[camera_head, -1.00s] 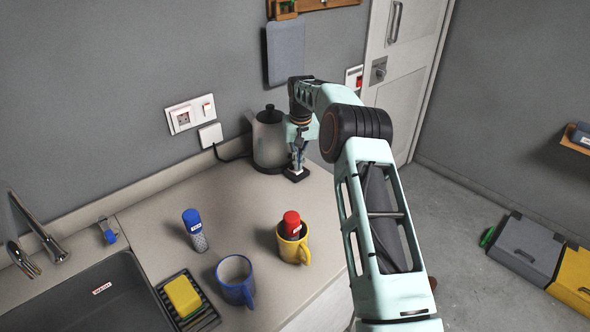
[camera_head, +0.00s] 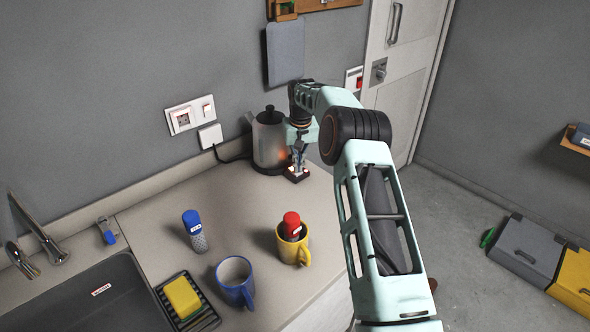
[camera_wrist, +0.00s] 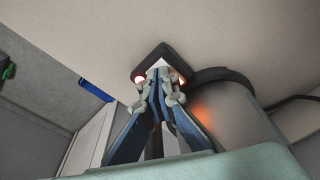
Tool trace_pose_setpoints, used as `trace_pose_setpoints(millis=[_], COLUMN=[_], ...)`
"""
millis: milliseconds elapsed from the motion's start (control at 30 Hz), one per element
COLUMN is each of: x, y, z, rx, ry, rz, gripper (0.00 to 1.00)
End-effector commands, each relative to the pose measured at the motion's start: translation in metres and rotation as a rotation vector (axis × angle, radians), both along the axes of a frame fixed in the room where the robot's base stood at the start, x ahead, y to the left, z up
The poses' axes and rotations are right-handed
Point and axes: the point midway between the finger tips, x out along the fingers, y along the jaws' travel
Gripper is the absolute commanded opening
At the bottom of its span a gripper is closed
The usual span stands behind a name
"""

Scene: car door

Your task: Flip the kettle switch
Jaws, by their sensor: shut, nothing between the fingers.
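The kettle (camera_head: 268,143), grey with a black lid and handle, stands upright on the counter by the back wall. It also shows at the right in the wrist view (camera_wrist: 240,125), with an orange glow on its side. The small dark switch block (camera_head: 303,177) sits at the kettle's right foot; its dark edge shows in the wrist view (camera_wrist: 161,51), with lit spots on either side of my fingertips. My gripper (camera_head: 298,170) is shut and empty, its tips at the switch block. The fingers hide the middle of the switch, so I cannot tell its exact position.
A wall socket (camera_head: 183,119) and plug (camera_head: 210,136) with a black cord are left of the kettle. A yellow mug (camera_head: 288,250), blue mug (camera_head: 233,287), blue-capped shaker (camera_head: 197,236) and sink (camera_head: 95,305) are nearer. The counter between them and the kettle is clear.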

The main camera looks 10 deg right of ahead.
Motion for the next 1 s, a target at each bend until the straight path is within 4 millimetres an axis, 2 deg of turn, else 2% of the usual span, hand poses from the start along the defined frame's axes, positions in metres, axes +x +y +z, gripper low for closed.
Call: trace_pose_setpoints(millis=[100, 700, 1000], x=[0.001, 0.0, 0.0], y=[0.0, 0.0, 0.0], z=[0.013, 0.061, 0.065], rx=[0.0, -0.001, 0.0], ry=[-0.002, -0.001, 0.0], rz=[0.0, 0.0, 0.0], gripper=[0.0, 0.0, 0.0])
